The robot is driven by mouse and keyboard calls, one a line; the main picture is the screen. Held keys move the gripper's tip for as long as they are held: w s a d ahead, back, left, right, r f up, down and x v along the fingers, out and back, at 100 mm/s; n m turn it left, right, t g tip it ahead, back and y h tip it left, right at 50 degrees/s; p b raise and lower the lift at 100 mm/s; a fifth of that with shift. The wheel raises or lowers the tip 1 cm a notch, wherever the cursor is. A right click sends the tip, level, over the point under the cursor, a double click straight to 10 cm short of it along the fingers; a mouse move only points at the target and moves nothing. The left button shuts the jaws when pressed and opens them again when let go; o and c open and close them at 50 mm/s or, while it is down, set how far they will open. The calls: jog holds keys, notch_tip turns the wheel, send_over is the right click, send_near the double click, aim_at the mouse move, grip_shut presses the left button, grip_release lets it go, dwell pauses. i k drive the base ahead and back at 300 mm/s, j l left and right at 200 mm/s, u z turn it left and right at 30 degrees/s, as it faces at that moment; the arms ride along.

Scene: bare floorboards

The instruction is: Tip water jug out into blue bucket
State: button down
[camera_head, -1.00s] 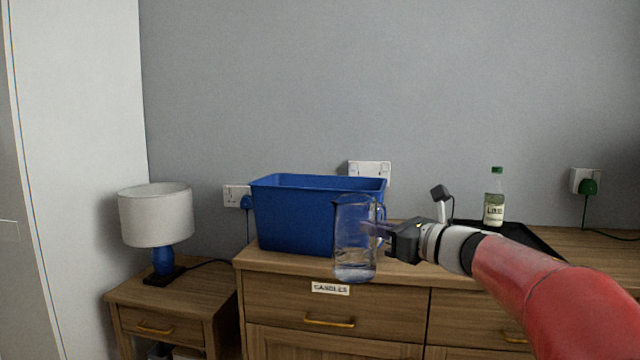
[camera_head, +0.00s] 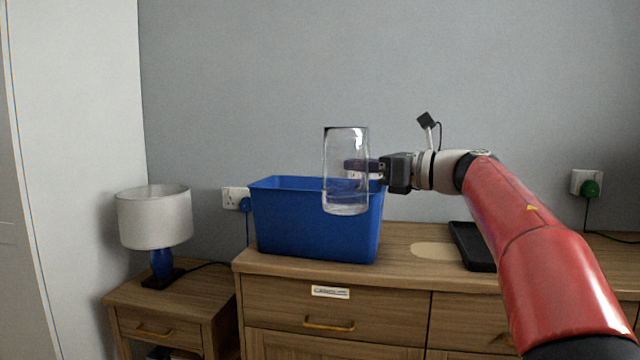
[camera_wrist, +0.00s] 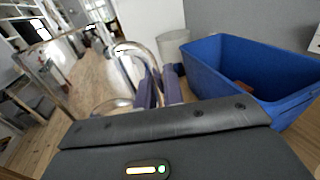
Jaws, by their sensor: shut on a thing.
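The clear water jug (camera_head: 345,190) is upright in the air, in front of the right part of the blue bucket in the head view. Its base shows below the bucket's rim line. My gripper (camera_head: 362,169) is shut on the jug from the right. In the wrist view the jug's clear handle (camera_wrist: 135,52) shows by the fingers (camera_wrist: 157,90). The blue bucket (camera_head: 305,228) is a rectangular tub on the dresser top. In the wrist view the bucket (camera_wrist: 225,78) is to the right of the jug, with something brownish inside. The water level is hard to make out.
The wooden dresser (camera_head: 290,287) has a labelled drawer. A black tray (camera_head: 474,250) lies on its right part, partly behind my arm. A white-shaded lamp (camera_head: 154,215) stands on the nightstand to the left. A wall socket (camera_head: 586,183) with a green plug is at right.

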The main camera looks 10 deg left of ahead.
aim_at(289, 219)
jog(key=i, duration=1.45)
